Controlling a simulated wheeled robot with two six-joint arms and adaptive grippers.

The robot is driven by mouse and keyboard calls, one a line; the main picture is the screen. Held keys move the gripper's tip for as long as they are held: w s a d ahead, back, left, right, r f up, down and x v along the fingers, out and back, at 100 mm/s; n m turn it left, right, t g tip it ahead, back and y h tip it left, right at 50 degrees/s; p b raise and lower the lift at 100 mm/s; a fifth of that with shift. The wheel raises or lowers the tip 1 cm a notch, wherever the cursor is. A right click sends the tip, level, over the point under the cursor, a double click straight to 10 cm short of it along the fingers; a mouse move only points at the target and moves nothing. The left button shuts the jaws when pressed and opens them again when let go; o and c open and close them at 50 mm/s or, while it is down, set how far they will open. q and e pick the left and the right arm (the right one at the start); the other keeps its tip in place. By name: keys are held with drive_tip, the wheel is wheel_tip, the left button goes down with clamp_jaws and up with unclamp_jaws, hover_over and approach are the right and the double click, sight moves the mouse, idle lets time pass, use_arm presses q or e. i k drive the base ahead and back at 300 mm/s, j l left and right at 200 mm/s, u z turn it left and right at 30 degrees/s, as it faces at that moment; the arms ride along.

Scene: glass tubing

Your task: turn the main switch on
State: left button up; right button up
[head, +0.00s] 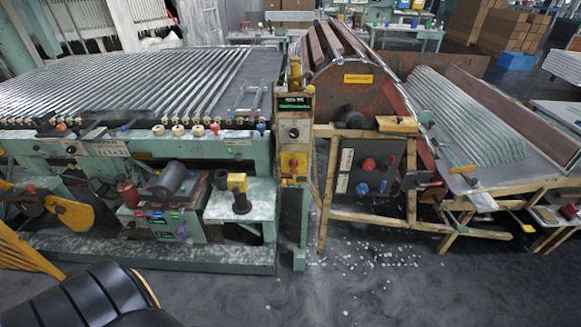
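A narrow green control post (302,225) stands at the middle of the head view, between two machines. A yellow switch plate with a red handle (293,166) is on its front and looks like the main switch. Its on or off position is too small to read. Above it are a pale plate with a dark round knob (294,132) and a small dark display with green text (294,103). Neither of my grippers is in view, and nothing covers the front of the post.
A green machine with glass tubes (150,80) fills the left. A wooden frame with red and blue knobs (368,164) stands right of the post. White fragments (375,265) lie on the floor before it. The grey floor in front is otherwise largely open.

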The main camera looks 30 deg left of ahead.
sight(293, 162)
drive_tip(key=i+j, duration=0.1)
drive_tip(key=i+u, duration=0.1)
drive_tip(key=u, duration=0.25)
drive_tip(key=i+j+u, duration=0.1)
drive_tip(key=u, duration=0.25)
drive_tip(key=i+u, duration=0.2)
drive_tip(key=u, duration=0.15)
